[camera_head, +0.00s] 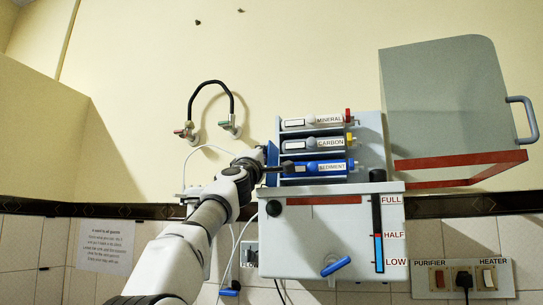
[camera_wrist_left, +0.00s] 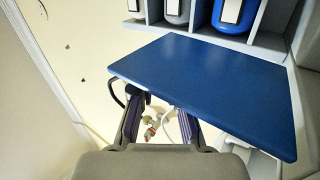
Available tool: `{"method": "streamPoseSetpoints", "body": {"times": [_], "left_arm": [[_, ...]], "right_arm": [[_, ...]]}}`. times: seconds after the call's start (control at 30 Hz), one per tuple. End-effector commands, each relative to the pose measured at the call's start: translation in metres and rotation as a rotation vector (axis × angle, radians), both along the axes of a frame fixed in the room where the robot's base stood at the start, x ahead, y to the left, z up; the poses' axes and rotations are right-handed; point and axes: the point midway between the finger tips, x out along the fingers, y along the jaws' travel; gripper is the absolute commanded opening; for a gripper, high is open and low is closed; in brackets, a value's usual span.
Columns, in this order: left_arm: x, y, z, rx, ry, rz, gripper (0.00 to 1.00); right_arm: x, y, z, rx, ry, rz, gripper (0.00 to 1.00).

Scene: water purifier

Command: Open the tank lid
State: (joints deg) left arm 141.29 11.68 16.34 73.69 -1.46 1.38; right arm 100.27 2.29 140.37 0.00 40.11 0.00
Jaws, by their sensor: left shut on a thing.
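The white tank (camera_head: 345,235) is on the wall, with a FULL, HALF and LOW level gauge (camera_head: 378,235) on its front. A blue panel (camera_head: 272,152) stands at the rack's left side. My left gripper (camera_head: 280,168) is at this panel and shut on it. My right gripper is out of view.
The rack holds the mineral (camera_head: 315,121), carbon (camera_head: 315,143) and sediment (camera_head: 315,167) filters. A switch panel (camera_head: 463,278) is at the lower right. A blue tap lever (camera_head: 335,266) projects from the tank front.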

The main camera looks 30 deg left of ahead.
Motion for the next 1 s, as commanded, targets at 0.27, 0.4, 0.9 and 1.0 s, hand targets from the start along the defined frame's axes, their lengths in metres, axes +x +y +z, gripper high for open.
{"method": "streamPoseSetpoints", "body": {"times": [0.27,0.4,0.9,1.0], "left_arm": [[-0.0006,0.0083,-0.005,-0.089,-0.019,0.0,0.0],[-0.0007,0.0097,-0.0057,-0.102,-0.022,0.0,0.0],[-0.0006,0.0096,-0.006,-0.103,-0.022,0.0,0.4],[-0.0011,0.0096,-0.0051,-0.104,-0.023,0.0,0.4]], "right_arm": [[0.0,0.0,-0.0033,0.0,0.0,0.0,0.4],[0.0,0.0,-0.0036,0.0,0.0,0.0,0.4],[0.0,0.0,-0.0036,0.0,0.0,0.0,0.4],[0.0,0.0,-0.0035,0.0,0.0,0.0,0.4]]}}
